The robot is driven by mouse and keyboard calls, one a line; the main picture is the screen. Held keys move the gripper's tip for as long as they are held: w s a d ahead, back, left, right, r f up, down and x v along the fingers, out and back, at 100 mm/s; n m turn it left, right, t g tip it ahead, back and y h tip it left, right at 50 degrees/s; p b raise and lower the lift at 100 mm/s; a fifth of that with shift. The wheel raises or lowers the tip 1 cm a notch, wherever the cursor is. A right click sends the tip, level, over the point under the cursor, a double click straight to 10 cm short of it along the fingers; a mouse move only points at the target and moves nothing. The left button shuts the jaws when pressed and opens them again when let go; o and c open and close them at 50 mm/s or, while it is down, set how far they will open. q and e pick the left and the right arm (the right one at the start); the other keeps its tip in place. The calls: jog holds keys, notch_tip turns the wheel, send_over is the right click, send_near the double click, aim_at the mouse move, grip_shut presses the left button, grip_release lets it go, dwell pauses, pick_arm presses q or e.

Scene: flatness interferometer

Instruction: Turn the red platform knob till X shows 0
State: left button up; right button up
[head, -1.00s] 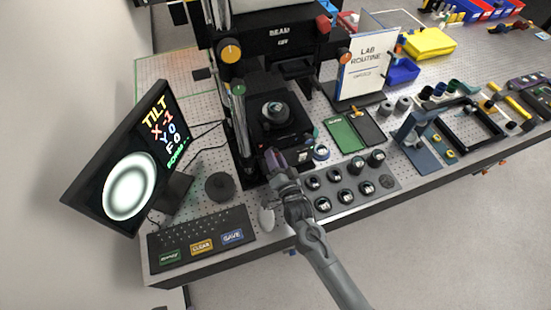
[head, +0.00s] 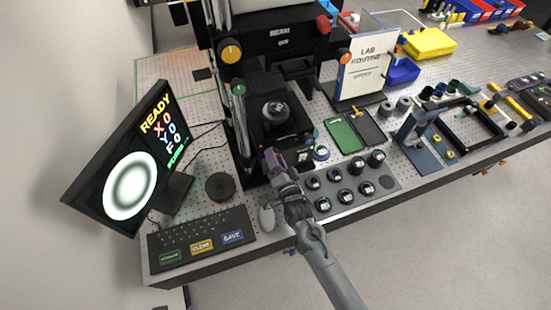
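My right gripper (head: 273,158) is at the platform's front edge, pointing away from me. I cannot make out the red platform knob; the gripper covers that part of the edge. Whether its fingers are shut on the knob is too small to tell. My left gripper is not in view.
A grey tray (head: 347,212) with several round dark pieces lies right of my arm. The mouse (head: 267,218), keyboard (head: 205,232) and a dark round puck (head: 220,187) are to its left. A green-lined case (head: 345,134) and a sign (head: 366,65) stand behind right.

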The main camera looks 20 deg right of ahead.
jog(key=shift+o, duration=0.9)
jog(key=shift+s, duration=0.1)
jog(key=s+b, duration=0.1)
jog(key=s, duration=0.9)
jog(key=shift+s+a, duration=0.15)
jog(key=shift+s, duration=0.2)
dwell(0.6)
